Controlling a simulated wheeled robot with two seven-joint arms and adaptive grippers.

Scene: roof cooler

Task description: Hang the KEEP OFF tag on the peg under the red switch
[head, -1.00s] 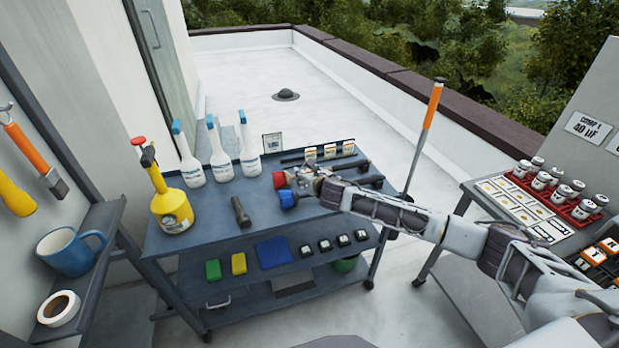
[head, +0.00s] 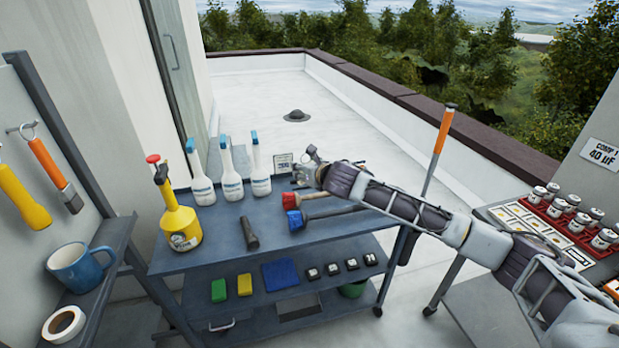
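My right gripper (head: 308,170) is over the back of the blue cart's top shelf (head: 330,228), beside a small framed white card (head: 283,162) whose print is too small to read. The gripper is small and partly blends with its wrist, so its finger opening and anything held cannot be made out. The part of the cart top behind the gripper and forearm is hidden. I cannot identify a KEEP OFF tag, and neither a red switch nor its peg shows. My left gripper is out of view.
A red brush (head: 288,199) and a blue brush (head: 297,219) lie just below the gripper. Spray bottles (head: 231,170), a yellow sprayer (head: 180,225) and a black flashlight (head: 249,234) stand or lie to the left. An orange-handled pole (head: 444,130) rises behind my forearm.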

